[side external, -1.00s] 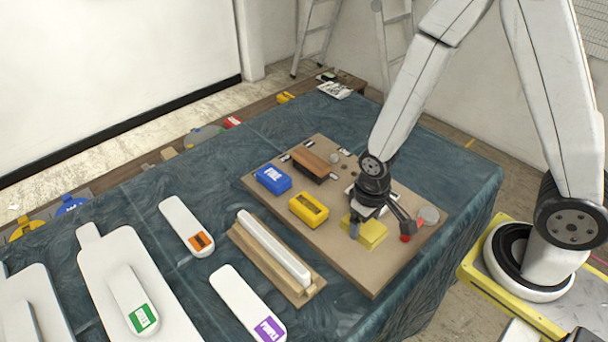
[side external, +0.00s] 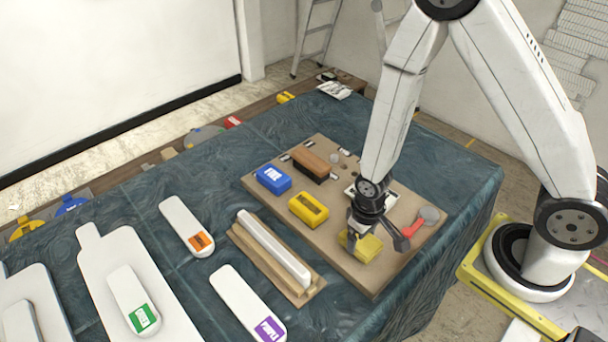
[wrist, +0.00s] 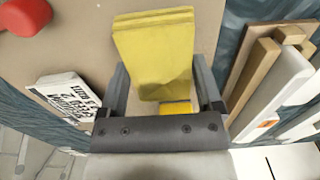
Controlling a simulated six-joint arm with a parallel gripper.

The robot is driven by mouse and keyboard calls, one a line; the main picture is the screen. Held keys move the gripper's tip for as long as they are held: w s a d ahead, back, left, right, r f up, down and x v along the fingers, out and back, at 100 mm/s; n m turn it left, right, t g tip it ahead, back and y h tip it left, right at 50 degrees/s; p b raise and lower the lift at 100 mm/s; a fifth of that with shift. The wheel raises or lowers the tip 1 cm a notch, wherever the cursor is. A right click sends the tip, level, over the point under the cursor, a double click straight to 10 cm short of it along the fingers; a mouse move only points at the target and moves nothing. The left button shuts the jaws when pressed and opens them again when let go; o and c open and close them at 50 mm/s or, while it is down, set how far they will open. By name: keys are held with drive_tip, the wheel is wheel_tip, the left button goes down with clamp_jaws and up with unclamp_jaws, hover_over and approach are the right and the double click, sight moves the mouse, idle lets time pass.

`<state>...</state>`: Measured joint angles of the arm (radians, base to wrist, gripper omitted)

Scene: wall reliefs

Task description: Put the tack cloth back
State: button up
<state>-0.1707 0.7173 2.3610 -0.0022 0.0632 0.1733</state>
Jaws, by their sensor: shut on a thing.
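The tack cloth is a folded yellow pad (side external: 366,249) at the front right part of the tan board (side external: 350,276). My gripper (side external: 374,236) is shut on it from above, with one finger on each side. In the wrist view the cloth (wrist: 155,50) sits between the two fingers (wrist: 165,90) and its folded layers show. It looks tilted in the side view. I cannot tell whether its lower edge touches the board.
On the board, a yellow block (side external: 308,209), a blue block (side external: 273,179) and a wooden-topped brush (side external: 312,164) stand left of and behind the cloth. A red-handled tool (side external: 414,230) lies right. A wooden holder with a white bar (side external: 272,247) stands at left.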

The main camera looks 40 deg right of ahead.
drive_tip(key=shift+f, duration=0.85)
drive_tip(key=shift+f, duration=0.1)
drive_tip(key=o, duration=0.9)
drive_tip(key=shift+c, duration=0.2)
wheel_tip(320, 180, up, 12)
idle(0.3)
idle(0.5)
drive_tip(key=d+r+t, duration=0.2)
drive_tip(key=d+r, duration=0.2)
drive_tip(key=r, duration=0.3)
drive_tip(key=shift+w+d+t, duration=0.3)
drive_tip(key=shift+d, duration=0.1)
